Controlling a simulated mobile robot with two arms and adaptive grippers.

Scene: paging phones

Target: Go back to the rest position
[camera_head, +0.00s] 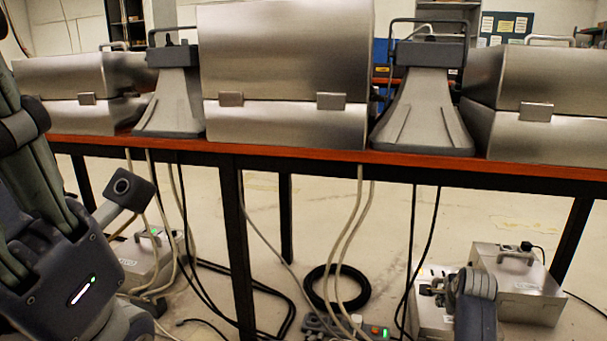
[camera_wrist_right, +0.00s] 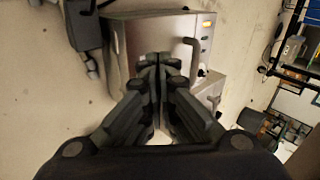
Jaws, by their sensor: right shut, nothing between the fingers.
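My right gripper (camera_wrist_right: 162,62) shows in the right wrist view. Its two dark fingers are shut against each other with nothing between them. Behind them in that view is a silver metal box (camera_wrist_right: 132,38) with a handle; I cannot tell the distance to it. In the head view, a grey part of my right arm (camera_head: 474,290) rises from the bottom edge at the lower right, below the table. The large dark links of my left arm (camera_head: 60,250) fill the left side. I cannot make out my left gripper.
A table with an orange-brown edge (camera_head: 300,155) crosses the head view, bearing closed metal cases (camera_head: 285,50) and grey phone-like units (camera_head: 424,110). Below it are legs, hanging cables, a black coil (camera_head: 336,304) and a silver box (camera_head: 520,290) near my right arm.

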